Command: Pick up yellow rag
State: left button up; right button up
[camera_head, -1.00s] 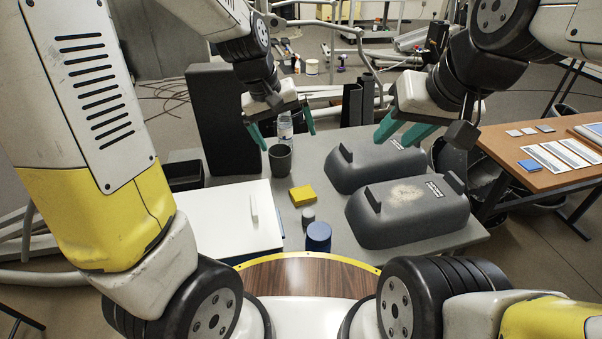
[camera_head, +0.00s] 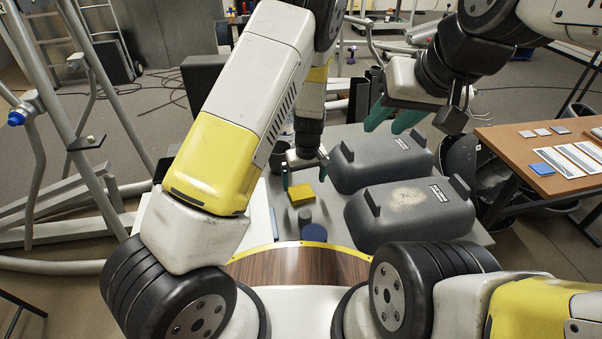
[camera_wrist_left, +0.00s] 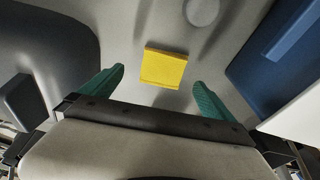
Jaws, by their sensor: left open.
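The yellow rag (camera_head: 301,194) is a small folded block lying on the grey table (camera_head: 352,238). In the left wrist view the yellow rag (camera_wrist_left: 164,67) lies ahead of and between my two green fingertips, with table around it. My left gripper (camera_head: 304,172) is open and empty, above and just behind the rag in the head view; its fingers also show in the left wrist view (camera_wrist_left: 159,82). My right gripper (camera_head: 393,116) is up over the far grey case, with its green fingers apart and nothing between them.
Two grey cases (camera_head: 410,212) (camera_head: 385,158) lie right of the rag. A white-and-blue box is mostly hidden behind my left arm. An orange-brown side table (camera_head: 545,150) stands at right.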

aim_at(302, 191)
pick_arm(q)
jog(key=f, duration=0.5)
jog(key=shift+w+a, duration=0.35)
jog(key=shift+c, duration=0.4)
jog(key=c, duration=1.3)
notch_tip(302, 191, up, 10)
